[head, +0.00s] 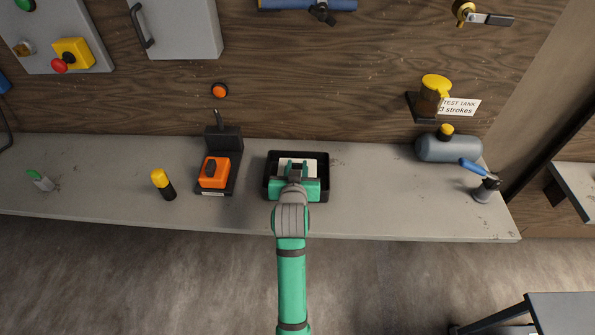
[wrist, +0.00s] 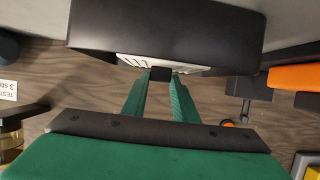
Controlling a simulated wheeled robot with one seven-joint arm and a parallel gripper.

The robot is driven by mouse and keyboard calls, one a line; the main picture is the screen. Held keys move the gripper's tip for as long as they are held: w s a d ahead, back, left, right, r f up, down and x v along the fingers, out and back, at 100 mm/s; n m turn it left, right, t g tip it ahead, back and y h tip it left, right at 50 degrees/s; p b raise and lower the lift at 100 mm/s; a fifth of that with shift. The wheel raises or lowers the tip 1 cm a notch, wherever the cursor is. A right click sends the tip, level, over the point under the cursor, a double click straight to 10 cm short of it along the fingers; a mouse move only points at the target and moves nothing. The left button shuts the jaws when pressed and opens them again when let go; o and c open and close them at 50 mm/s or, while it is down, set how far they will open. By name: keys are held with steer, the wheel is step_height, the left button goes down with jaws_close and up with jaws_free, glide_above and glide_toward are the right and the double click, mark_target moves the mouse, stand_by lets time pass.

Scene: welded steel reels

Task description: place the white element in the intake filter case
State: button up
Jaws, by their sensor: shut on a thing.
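The white element (head: 311,168) is at a black open tray (head: 268,184) on the bench in the head view. My green gripper (head: 294,167) reaches over the tray's front and is shut on the element. In the wrist view my fingertips (wrist: 161,73) meet at a small dark piece against the pale, ribbed element (wrist: 190,68), beside the tray's dark wall (wrist: 165,30). I cannot tell whether the element rests on the tray floor. Left of the tray is an orange unit with a black knob (head: 214,171) on a black base; I cannot tell which thing is the filter case.
A yellow-capped black cylinder (head: 164,184) stands left of the orange unit. A grey tank (head: 448,148) and a blue-handled part (head: 485,187) are at the right. The bench (head: 375,195) is clear between the tray and the tank. A wooden wall stands behind.

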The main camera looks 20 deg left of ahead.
steer(key=shift+w+f, duration=0.15)
steer(key=shift+f, duration=0.75)
steer(key=shift+s+f, duration=0.2)
steer(key=shift+f, duration=0.35)
steer(key=shift+f, duration=0.1)
steer(key=o, duration=1.1)
steer(key=shift+c, duration=0.2)
